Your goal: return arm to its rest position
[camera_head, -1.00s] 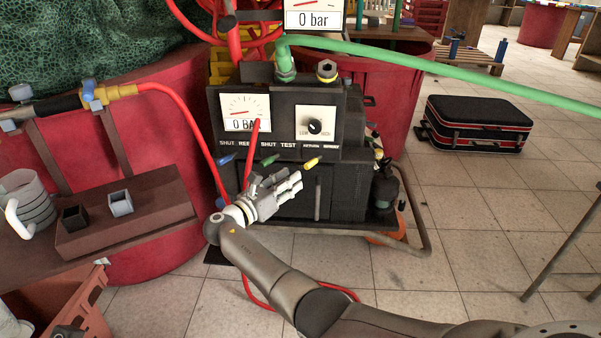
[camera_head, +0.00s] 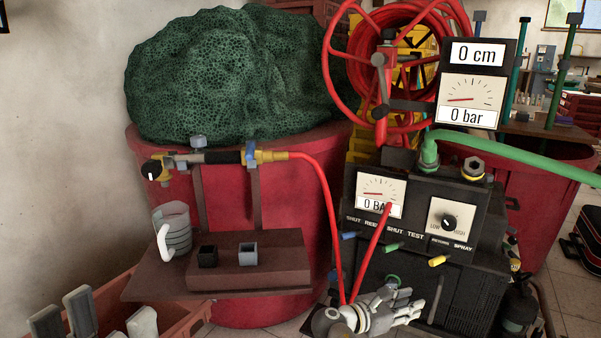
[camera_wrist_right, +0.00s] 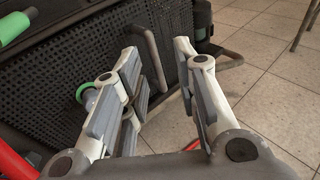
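My right gripper (camera_head: 402,308) is at the bottom of the head view, in front of the black spray machine (camera_head: 460,300) and below its small coloured levers. In the right wrist view my right gripper (camera_wrist_right: 158,48) has its two fingers spread apart, with nothing between them. The machine's black mesh side (camera_wrist_right: 100,60) and a dark bent bar show behind the fingers. I cannot tell from these views how far the fingers are from the machine.
The machine carries gauges, a knob (camera_head: 445,222) and green and red hoses. A red barrel (camera_head: 270,200) with a shelf holding a grey mug (camera_head: 174,232) stands left. A crate (camera_head: 185,318) is at lower left. Bare tiled floor (camera_wrist_right: 262,62) shows right of the machine.

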